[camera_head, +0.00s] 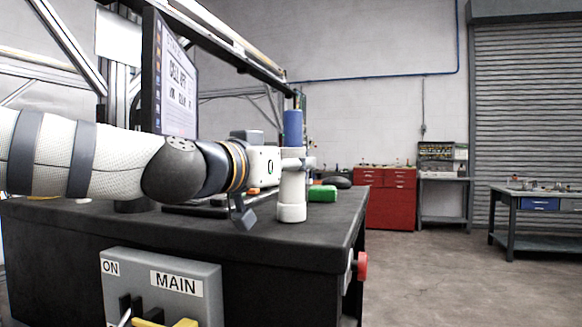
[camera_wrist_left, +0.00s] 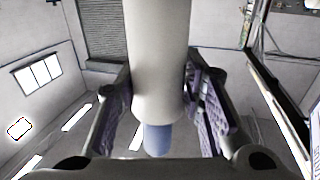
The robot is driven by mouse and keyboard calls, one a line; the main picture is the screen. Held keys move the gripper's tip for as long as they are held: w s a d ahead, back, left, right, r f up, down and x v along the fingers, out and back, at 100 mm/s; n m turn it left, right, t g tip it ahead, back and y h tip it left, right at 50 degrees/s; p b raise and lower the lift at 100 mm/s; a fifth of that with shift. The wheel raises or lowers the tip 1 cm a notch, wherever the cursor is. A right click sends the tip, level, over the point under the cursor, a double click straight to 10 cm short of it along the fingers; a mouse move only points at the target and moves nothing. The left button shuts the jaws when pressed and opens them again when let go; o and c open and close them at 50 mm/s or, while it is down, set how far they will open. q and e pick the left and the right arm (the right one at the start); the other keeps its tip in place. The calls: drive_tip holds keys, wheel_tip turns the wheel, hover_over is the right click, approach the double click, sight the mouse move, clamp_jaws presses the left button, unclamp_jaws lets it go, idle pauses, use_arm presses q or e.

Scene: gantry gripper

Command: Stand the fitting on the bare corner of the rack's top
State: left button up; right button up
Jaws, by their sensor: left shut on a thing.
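The fitting (camera_head: 292,192) is a white upright pipe piece with a short side branch and a wider foot. A blue cylinder (camera_head: 293,128) shows directly above it and appears in line with it. My left gripper (camera_head: 280,170) comes in from the left and is shut around the fitting's body. In the left wrist view the white fitting (camera_wrist_left: 158,60) runs between both finger pads, with the blue part (camera_wrist_left: 157,139) at its end. The foot shows over the black bench top; I cannot tell whether it touches. I cannot make out the rack for sure. My right gripper is not in view.
The black bench (camera_head: 200,236) carries a monitor (camera_head: 172,75), a green block (camera_head: 322,193) and a dark rounded object (camera_head: 337,182). A grey switch box (camera_head: 160,285) and a red knob (camera_head: 361,266) are on its sides. A red cabinet (camera_head: 385,200) stands behind.

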use_arm(q)
drive_tip(key=o, duration=0.8)
drive_tip(key=shift+f, duration=0.1)
drive_tip(key=shift+c, duration=0.2)
drive_tip(key=o, duration=0.4)
drive_tip(key=shift+s, duration=0.1)
drive_tip(key=shift+c, duration=0.2)
drive_tip(key=shift+r, duration=0.2)
drive_tip(key=p+v, duration=0.1)
drive_tip(key=v, duration=1.1)
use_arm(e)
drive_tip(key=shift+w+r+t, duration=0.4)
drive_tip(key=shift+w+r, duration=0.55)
use_arm(q)
drive_tip(key=shift+f, duration=0.1)
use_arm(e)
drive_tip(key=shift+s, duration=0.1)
